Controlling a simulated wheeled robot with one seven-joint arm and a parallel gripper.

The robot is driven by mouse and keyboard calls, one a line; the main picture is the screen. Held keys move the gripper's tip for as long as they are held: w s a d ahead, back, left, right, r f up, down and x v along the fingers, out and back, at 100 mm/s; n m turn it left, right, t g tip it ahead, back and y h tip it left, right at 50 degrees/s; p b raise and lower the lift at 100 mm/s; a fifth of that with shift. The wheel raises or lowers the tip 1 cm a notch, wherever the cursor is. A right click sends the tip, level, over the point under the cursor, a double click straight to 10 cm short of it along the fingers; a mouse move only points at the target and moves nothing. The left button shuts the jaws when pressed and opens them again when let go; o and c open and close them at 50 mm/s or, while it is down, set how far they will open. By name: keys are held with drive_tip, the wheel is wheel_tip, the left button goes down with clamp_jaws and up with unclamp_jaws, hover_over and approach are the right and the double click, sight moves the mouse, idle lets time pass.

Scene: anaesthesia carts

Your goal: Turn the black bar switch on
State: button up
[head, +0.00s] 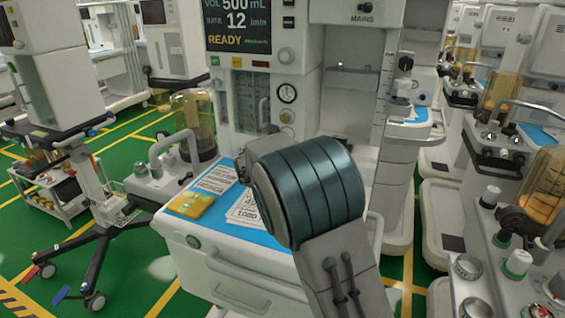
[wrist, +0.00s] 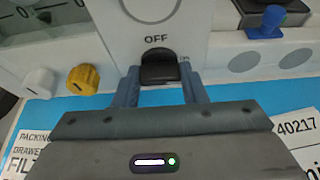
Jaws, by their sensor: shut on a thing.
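The black bar switch (wrist: 160,66) is in the middle of the wrist view, on a white panel. The word OFF stands above it, and a second small label, partly covered, shows at its right. My gripper (wrist: 160,76) has one finger on each side of the bar and is shut on it. Which label the bar points to cannot be told. In the head view my arm hides the switch and the gripper fingers, in front of the middle cart (head: 250,262).
A yellow knob (wrist: 83,79) and a white knob (wrist: 39,82) sit left of the switch. A blue knob (wrist: 268,20) is at the upper right. Printed sheets and a yellow packet (head: 190,205) lie on the blue worktop. Other carts stand on both sides.

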drive_tip(key=o, duration=1)
drive_tip(key=v, duration=1.4)
drive_tip(key=shift+p, duration=0.45)
drive_tip(key=shift+w, duration=0.1)
drive_tip(key=s+d+r+m+g+p, duration=0.2)
drive_tip(key=s+d+m+g+p, duration=0.2)
drive_tip(key=s+d+m, duration=0.4)
drive_tip(key=s+d+r+m+g+p, duration=0.25)
drive_tip(key=s+d+m, duration=0.35)
drive_tip(key=d+m, duration=0.3)
drive_tip(key=s+d+m+g+y+p, duration=0.1)
drive_tip(key=s+m+y+p, duration=0.1)
drive_tip(key=s+m, duration=0.5)
drive_tip(key=s+d+r+m+g+y+p, duration=0.1)
drive_tip(key=s+m+g+y+p, duration=0.1)
drive_tip(key=s+m, duration=0.5)
drive_tip(key=s+y+p, duration=0.1)
drive_tip(key=s+p, duration=0.1)
drive_tip(key=shift+s+m+p, duration=0.2)
drive_tip(key=shift+m+p, duration=0.1)
drive_tip(key=shift+p, duration=0.05)
